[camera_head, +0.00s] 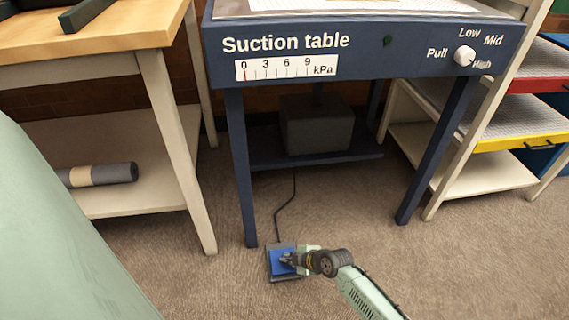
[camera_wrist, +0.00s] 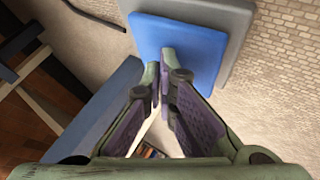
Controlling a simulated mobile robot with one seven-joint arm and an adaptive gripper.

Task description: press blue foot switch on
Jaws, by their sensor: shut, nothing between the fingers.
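The blue foot switch (camera_head: 281,262) lies on the carpet in front of the suction table, with a blue pedal on a dark grey base and a black cable running back under the table. In the wrist view its blue pedal (camera_wrist: 190,35) fills the top middle on its grey base (camera_wrist: 238,22). My gripper (camera_head: 288,259) is shut and empty, its fingertips over the pedal. In the wrist view the closed fingertips (camera_wrist: 162,66) overlap the pedal's lower edge. I cannot tell whether they touch it.
The blue suction table (camera_head: 290,71) stands behind the switch, its front left leg (camera_head: 241,170) close by. A grey box (camera_head: 317,130) sits on its lower shelf. A wooden-topped bench (camera_head: 95,35) stands left and a tray rack (camera_head: 485,140) right. The carpet (camera_head: 465,265) at front right is clear.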

